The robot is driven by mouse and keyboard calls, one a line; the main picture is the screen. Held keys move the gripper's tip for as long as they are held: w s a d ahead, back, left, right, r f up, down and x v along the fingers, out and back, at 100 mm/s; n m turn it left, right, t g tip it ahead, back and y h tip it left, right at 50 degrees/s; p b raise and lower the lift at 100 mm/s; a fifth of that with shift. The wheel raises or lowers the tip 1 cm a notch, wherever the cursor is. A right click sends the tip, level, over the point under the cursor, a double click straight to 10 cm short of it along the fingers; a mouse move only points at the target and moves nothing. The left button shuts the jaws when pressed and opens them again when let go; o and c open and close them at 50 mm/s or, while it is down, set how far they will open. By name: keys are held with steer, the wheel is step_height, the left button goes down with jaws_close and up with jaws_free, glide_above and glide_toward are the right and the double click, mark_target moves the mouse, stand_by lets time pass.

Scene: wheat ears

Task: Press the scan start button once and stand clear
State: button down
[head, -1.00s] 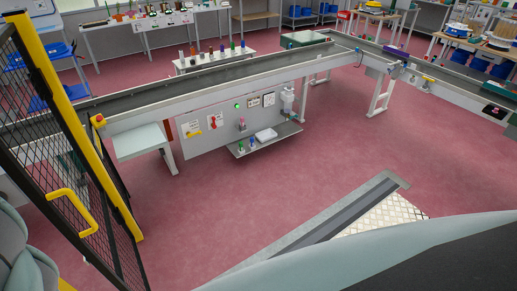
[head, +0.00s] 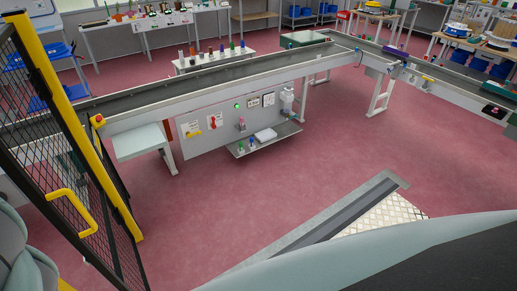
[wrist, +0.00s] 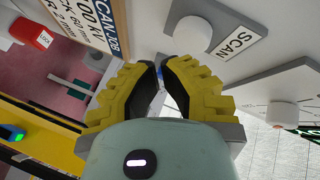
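A round white button (wrist: 193,35) sits on a pale panel at the top of the wrist view, beside a white label reading SCAN (wrist: 237,41). The button looks unlit; I cannot tell whether it is pressed. My gripper (wrist: 160,66) has yellow fingers with black pads. Its tips come nearly together with only a narrow gap and hold nothing visible. In the picture the tips are below and left of the button, apart from it; the depth between them is unclear. My gripper and the button cannot be made out in the head view.
The head view shows a conveyor (head: 220,78), a yellow-framed mesh gate (head: 85,150) and open red floor.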

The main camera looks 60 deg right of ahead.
steer(key=shift+a, duration=0.1)
stand_by(0.3)
steer(key=shift+w+a, duration=0.2)
steer(key=shift+a, duration=0.1)
steer(key=shift+w+a+b, duration=0.25)
steer(key=shift+a+b, duration=0.15)
steer(key=shift+a, duration=0.1)
stand_by(0.8)
stand_by(0.3)
steer(key=shift+s+d, duration=0.2)
steer(key=shift+d, duration=0.25)
steer(key=shift+s+d, duration=0.2)
steer(key=shift+d, duration=0.25)
steer(key=shift+p, duration=0.3)
steer(key=d, duration=0.1)
steer(key=s+d, duration=0.1)
steer(key=d, duration=0.1)
steer(key=s+d, duration=0.1)
steer(key=shift+d, duration=0.3)
steer(key=shift+p, duration=0.3)
